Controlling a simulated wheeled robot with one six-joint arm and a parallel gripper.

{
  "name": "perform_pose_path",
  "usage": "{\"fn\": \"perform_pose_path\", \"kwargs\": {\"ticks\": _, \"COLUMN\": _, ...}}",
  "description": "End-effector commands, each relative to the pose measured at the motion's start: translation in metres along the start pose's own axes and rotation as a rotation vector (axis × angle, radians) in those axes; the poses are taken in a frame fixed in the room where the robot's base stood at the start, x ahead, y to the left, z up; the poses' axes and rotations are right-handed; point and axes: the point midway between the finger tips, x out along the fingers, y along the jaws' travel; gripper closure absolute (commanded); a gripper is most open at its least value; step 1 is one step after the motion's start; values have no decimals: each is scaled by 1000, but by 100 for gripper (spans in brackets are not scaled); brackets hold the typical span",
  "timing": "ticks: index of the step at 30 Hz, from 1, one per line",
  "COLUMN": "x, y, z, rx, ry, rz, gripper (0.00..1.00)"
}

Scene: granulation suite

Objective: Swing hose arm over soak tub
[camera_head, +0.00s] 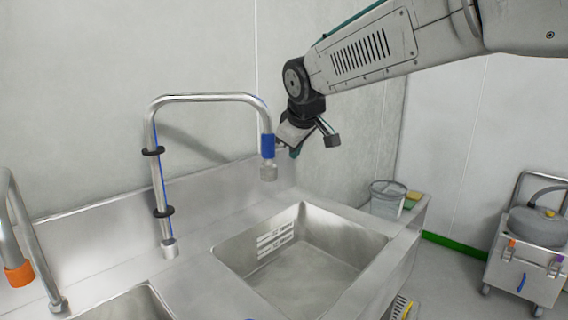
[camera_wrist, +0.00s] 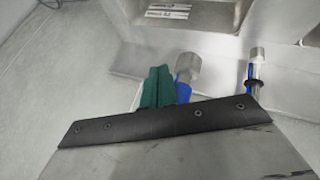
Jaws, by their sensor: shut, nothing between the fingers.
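The hose arm (camera_head: 205,97) is a bent steel pipe with a blue hose along it, rising from the ledge between two basins. Its blue collar (camera_head: 267,146) and steel nozzle (camera_head: 268,173) hang at its right end. My gripper (camera_head: 294,152) is shut and empty, just right of the collar. In the wrist view its green fingers (camera_wrist: 157,85) are beside the blue collar (camera_wrist: 183,91) and nozzle (camera_wrist: 187,66); contact is unclear. The right basin (camera_head: 310,262) has labels on its inner wall; I cannot read which is the soak tub.
Part of the left basin (camera_head: 135,305) shows at the bottom. Another pipe with an orange collar (camera_head: 19,274) stands at far left. A clear bucket (camera_head: 386,198) and a sponge (camera_head: 412,197) sit on the right ledge. A wheeled cart (camera_head: 525,262) stands at right. The wall is close behind.

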Motion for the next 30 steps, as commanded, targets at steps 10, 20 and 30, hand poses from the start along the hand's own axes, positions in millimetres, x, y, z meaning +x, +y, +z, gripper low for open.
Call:
{"fn": "perform_pose_path", "kwargs": {"ticks": 10, "x": -27, "y": 10, "z": 1, "rx": -10, "ry": -1, "rz": -7, "gripper": 100}}
{"fn": "perform_pose_path", "kwargs": {"ticks": 20, "x": -27, "y": 7, "z": 0, "rx": -2, "ry": -3, "rz": -10, "gripper": 100}}
{"fn": "perform_pose_path", "kwargs": {"ticks": 30, "x": -38, "y": -57, "z": 131, "rx": 275, "ry": -287, "rz": -156, "gripper": 100}}
